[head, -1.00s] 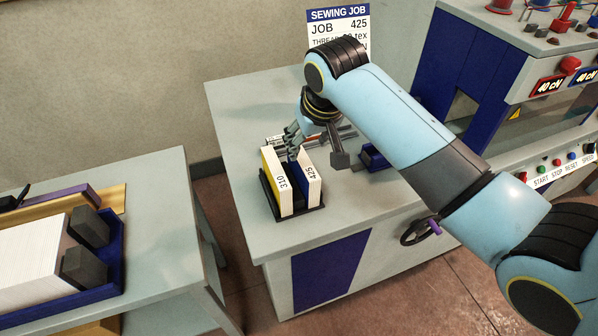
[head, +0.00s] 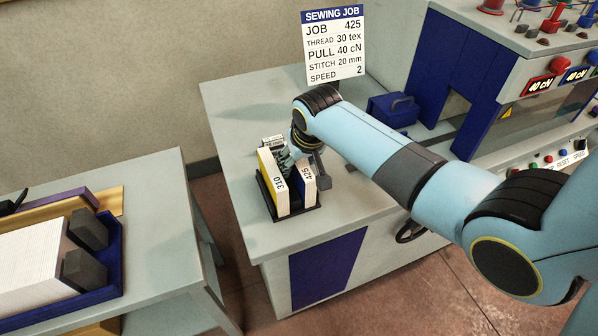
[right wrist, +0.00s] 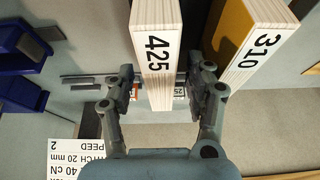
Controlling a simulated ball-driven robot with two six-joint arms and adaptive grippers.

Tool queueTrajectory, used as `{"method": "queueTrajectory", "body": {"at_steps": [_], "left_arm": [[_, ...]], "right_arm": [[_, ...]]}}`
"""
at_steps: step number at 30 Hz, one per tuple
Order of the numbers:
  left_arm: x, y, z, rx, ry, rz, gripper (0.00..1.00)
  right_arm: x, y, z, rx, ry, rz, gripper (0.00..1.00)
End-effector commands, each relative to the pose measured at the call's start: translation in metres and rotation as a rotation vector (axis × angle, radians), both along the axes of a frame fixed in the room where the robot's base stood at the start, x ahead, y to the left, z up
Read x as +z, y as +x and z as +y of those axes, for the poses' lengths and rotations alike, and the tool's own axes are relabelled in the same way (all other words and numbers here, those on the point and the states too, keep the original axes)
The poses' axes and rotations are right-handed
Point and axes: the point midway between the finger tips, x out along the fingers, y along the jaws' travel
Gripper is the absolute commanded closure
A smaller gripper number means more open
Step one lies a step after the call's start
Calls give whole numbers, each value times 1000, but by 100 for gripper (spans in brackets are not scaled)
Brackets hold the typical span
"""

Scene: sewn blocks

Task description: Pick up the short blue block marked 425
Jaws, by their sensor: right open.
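The short blue block marked 425 (head: 309,184) stands upright in a dark holder (head: 283,214), its white end with the number facing me. In the right wrist view the block's white, numbered end (right wrist: 157,50) lies between my two fingers. My right gripper (head: 290,158) is open at the far end of the blocks, with one finger on each side of the 425 block (right wrist: 163,78). I cannot tell whether the fingers touch it. My left gripper is not in view.
A yellow block marked 310 (head: 276,182) stands in the same holder, close to one finger. A job sign (head: 335,47) and a blue box (head: 393,110) stand behind. A blue machine (head: 462,70) is at right. The table's left part is clear.

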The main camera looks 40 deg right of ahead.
Motion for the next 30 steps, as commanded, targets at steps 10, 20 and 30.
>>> {"method": "queueTrajectory", "body": {"at_steps": [10,20,30], "left_arm": [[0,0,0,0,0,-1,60],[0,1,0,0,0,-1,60],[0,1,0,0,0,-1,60]], "right_arm": [[-3,0,0,0,0,0,46],[-5,0,0,0,0,-1,46],[-5,0,0,0,0,0,78]]}}
